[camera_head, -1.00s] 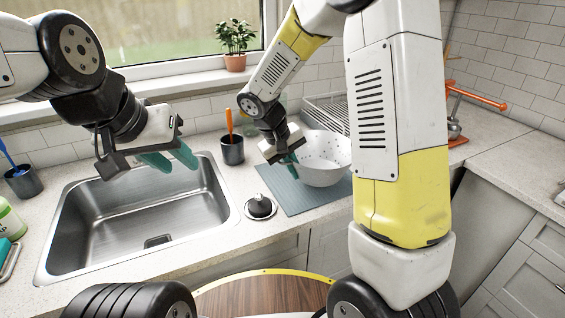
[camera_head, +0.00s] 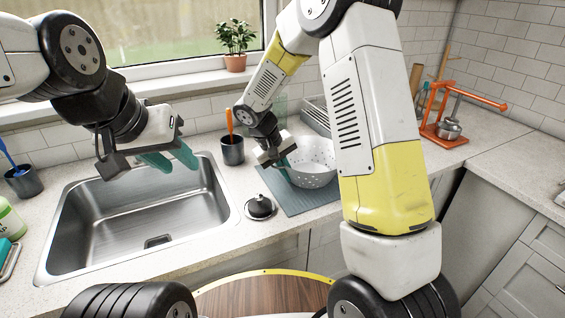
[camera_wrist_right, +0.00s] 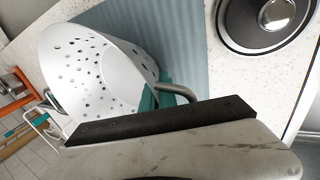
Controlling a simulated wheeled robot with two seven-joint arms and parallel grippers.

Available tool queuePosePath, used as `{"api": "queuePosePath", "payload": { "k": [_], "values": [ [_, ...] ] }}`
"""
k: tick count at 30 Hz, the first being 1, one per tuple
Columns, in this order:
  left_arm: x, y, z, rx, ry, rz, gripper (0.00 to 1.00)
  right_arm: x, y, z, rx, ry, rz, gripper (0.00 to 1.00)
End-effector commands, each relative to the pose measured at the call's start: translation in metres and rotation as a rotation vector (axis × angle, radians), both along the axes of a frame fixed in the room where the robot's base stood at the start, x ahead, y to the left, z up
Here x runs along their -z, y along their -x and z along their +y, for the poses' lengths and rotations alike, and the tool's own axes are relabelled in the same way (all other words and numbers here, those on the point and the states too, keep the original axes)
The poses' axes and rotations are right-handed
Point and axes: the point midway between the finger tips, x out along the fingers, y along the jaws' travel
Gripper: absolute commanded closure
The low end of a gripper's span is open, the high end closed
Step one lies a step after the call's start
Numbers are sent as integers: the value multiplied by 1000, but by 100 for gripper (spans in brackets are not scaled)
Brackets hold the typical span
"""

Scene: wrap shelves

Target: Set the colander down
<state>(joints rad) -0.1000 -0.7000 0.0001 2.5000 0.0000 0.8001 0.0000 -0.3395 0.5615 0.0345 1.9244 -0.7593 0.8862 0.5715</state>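The white colander (camera_head: 318,176), full of small holes, stands upright over the blue-grey mat (camera_head: 296,203) right of the sink, its base at or very near the mat; contact cannot be told. It also shows in the right wrist view (camera_wrist_right: 95,75), beside the ribbed mat (camera_wrist_right: 180,38). My right gripper (camera_head: 284,164) is at the colander's left side. In the right wrist view its teal fingers (camera_wrist_right: 160,96) are closed around the metal loop handle. My left gripper (camera_head: 171,160) hangs over the sink, its teal fingers apart and empty.
The steel sink (camera_head: 140,215) fills the left counter. A dish rack (camera_head: 316,112) is behind the colander. An orange stand (camera_head: 433,128) is at right.

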Motion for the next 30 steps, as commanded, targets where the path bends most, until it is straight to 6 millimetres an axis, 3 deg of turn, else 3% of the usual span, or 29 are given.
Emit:
{"api": "queuePosePath", "payload": {
  "k": [1, 3, 4, 16, 30],
  "values": [
    [0, 0, 0, 0, 0, 0, 64, 0, 0, 0, 0, 0, 0, 92],
    [0, 0, 0, 0, 0, 0, 64, 0, 0, 0, 0, 0, 0, 78],
    [0, 0, 0, 0, 0, 0, 64, 0, 0, 0, 0, 0, 0, 76],
    [0, 0, 0, 0, 0, 0, 64, -7, 0, 2, -1, -1, -3, 76],
    [0, 0, 0, 0, 0, 0, 64, -91, 12, 35, -2, -2, -3, 76]
  ]
}}
